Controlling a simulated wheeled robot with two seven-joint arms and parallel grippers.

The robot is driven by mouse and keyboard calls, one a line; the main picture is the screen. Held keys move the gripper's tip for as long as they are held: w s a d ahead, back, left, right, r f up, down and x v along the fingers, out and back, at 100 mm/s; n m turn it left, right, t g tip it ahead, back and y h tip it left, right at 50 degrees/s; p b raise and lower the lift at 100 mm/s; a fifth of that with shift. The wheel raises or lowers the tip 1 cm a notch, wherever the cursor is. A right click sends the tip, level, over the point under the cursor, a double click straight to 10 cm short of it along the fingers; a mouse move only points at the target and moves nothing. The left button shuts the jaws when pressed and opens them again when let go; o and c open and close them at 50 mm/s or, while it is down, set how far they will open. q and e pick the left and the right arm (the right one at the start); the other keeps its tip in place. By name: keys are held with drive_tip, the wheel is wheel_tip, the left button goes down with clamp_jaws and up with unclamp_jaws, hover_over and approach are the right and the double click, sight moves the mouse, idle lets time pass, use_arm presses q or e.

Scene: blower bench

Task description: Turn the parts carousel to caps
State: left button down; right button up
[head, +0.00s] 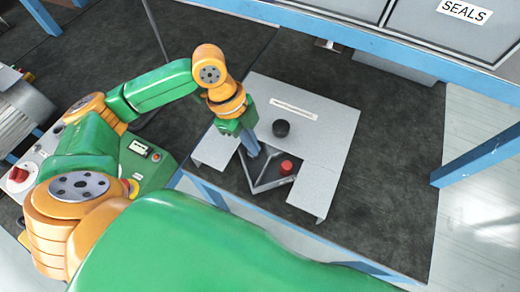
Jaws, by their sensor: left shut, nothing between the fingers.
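The parts carousel has a light grey cover plate (325,120) with a white label strip and a wedge-shaped opening at its front. A black knob (281,128) stands on the cover. Inside the opening are dark compartments with thin grey divider walls (276,184). A small red part (287,167) shows in the right side of the opening. My left gripper (253,152) is shut and empty, pointing down at the left side of the opening beside a divider. I cannot tell whether it touches the divider. The strip's lettering is too small to read. My right gripper is out of view.
The carousel stands on a dark bench mat (395,150) with clear room to its right. A blue frame bar (330,28) and grey bins, one labelled SEALS (466,10), run along the back. A box with a red knob (18,175) is at left.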

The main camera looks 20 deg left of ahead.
use_arm(q)
hover_over(264, 176)
drive_tip(key=f, duration=0.9)
drive_tip(key=shift+d+f, duration=0.15)
drive_tip(key=shift+d, duration=0.15)
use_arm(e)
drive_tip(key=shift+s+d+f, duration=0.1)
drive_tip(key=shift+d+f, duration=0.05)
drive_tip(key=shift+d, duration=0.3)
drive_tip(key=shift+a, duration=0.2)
use_arm(q)
drive_tip(key=shift+a+m, duration=0.3)
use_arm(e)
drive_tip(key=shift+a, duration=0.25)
use_arm(q)
drive_tip(key=shift+a+m, duration=0.2)
drive_tip(key=shift+m, duration=0.1)
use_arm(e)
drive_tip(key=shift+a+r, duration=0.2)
